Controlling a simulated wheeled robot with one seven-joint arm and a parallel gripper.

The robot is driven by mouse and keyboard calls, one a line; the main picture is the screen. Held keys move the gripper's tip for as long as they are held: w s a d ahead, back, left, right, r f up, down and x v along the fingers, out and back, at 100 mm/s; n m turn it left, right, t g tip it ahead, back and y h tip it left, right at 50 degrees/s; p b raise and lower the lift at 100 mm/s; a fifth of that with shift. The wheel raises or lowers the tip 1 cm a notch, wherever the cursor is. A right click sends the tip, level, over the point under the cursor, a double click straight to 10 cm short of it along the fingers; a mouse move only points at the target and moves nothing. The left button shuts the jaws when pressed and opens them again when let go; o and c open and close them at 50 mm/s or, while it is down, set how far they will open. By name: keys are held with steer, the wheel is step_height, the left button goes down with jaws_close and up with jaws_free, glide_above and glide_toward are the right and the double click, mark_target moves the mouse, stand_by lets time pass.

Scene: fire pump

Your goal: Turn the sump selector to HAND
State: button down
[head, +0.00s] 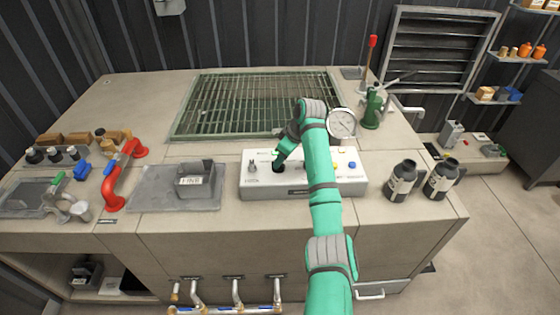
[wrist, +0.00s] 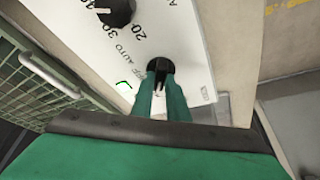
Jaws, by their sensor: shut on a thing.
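The sump selector is a small black knob (wrist: 157,64) on the white control panel (wrist: 195,25); the lettering "OFF" and "AUTO" shows beside it in the wrist view. My gripper (wrist: 158,75) is shut on this knob, its two green fingers on either side of it. The fingers cover much of the knob, so I cannot tell which position it points to. No HAND label is readable. In the head view my gripper (head: 278,166) reaches down onto the left half of the panel (head: 300,190), and my arm hides its middle.
A black dial (wrist: 116,10) with numbers sits near the selector. A pressure gauge (head: 342,123) and green hand pump (head: 372,108) stand behind the panel. Two dark bottles (head: 402,180) stand right of it, a grey tray (head: 150,198) left. A green grating (head: 215,100) lies behind.

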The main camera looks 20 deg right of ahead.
steer(key=shift+n, duration=0.5)
steer(key=c, duration=1.7)
jaws_free()
steer(key=shift+d, duration=0.15)
steer(key=shift+r, duration=0.15)
steer(key=shift+v, duration=5.35)
steer(key=shift+d, duration=0.15)
steer(key=shift+w, duration=0.15)
